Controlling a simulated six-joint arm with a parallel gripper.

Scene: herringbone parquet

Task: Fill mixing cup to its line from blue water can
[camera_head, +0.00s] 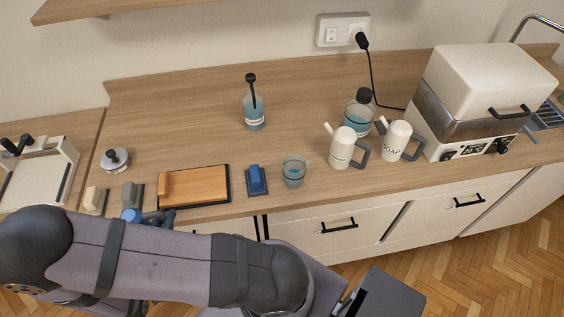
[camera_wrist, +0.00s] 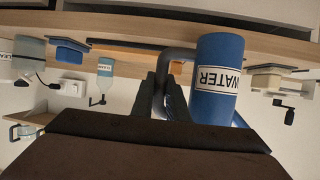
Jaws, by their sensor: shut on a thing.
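The blue water can (camera_wrist: 217,85), labelled WATER, fills the right middle of the upside-down wrist view. My gripper (camera_wrist: 165,95) is shut on its dark grey handle. In the head view only a little of the blue can (camera_head: 130,215) shows past my arm, at the counter's front edge on the left; my gripper is mostly hidden there. A clear glass cup (camera_head: 293,172), seemingly the mixing cup, stands near the front edge, right of the blue block. It looks to hold bluish liquid; its line cannot be made out. The can is well left of this cup.
Two white cans (camera_head: 342,148) (camera_head: 396,140), the right one labelled SOAP, stand right of the cup. A wooden board (camera_head: 195,187) and blue block (camera_head: 256,180) lie left of the cup.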

